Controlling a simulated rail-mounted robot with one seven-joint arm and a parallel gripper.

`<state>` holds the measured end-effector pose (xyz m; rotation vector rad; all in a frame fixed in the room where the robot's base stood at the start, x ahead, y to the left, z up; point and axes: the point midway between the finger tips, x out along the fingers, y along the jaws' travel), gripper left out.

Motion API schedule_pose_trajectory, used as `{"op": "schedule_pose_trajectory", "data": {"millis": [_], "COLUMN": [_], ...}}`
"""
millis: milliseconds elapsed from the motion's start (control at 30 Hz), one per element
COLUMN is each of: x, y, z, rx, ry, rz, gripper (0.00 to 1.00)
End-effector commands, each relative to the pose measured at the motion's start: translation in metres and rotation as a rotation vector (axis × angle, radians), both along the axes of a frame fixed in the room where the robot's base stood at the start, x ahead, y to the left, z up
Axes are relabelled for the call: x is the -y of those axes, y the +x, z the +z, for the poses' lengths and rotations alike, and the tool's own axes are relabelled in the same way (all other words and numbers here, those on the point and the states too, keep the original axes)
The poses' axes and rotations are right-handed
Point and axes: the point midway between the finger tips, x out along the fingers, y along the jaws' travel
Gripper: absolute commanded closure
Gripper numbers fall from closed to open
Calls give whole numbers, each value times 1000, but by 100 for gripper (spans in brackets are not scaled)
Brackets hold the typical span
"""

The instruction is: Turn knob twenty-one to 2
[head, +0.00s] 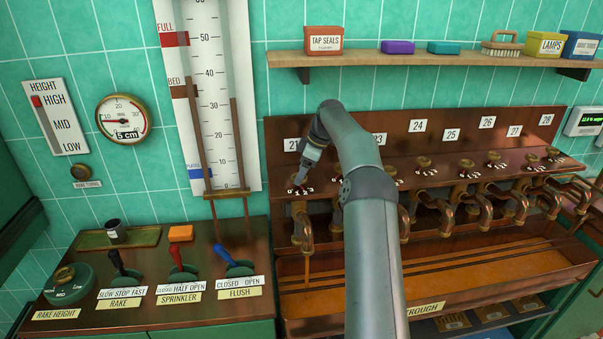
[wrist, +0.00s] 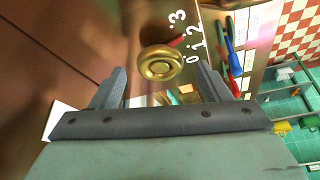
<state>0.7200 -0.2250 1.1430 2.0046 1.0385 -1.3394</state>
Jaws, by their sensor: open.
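Knob twenty-one is a round brass knob (wrist: 160,63) on the brown panel, with a white 0 to 3 scale beside it. A small red mark at its edge points close to the 2. In the head view my gripper (head: 298,180) is at this knob, below the 21 label (head: 291,144), and mostly covers it. In the wrist view my gripper (wrist: 160,72) is open, one finger on each side of the knob. I cannot tell whether the fingers touch it. A thin brown stream (head: 307,270) falls from the tap spout (head: 304,235) below.
More knobs and copper taps (head: 447,215) run to the right above the trough (head: 470,270). A shelf (head: 400,57) with boxes is above. Left are a tall gauge (head: 212,90) and a counter with levers (head: 180,265). My arm hides part of the panel.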

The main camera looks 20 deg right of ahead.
Motion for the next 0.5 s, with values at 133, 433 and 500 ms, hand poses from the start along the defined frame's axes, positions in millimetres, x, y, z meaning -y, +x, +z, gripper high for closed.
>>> {"op": "schedule_pose_trajectory", "data": {"millis": [133,433,500], "x": [9,20,20], "y": [-5,-14,-14], "z": [24,58,60], "rx": [4,2,0], "ry": [-2,0,0], "rz": [-2,-1,0], "gripper": [30,30,30]}}
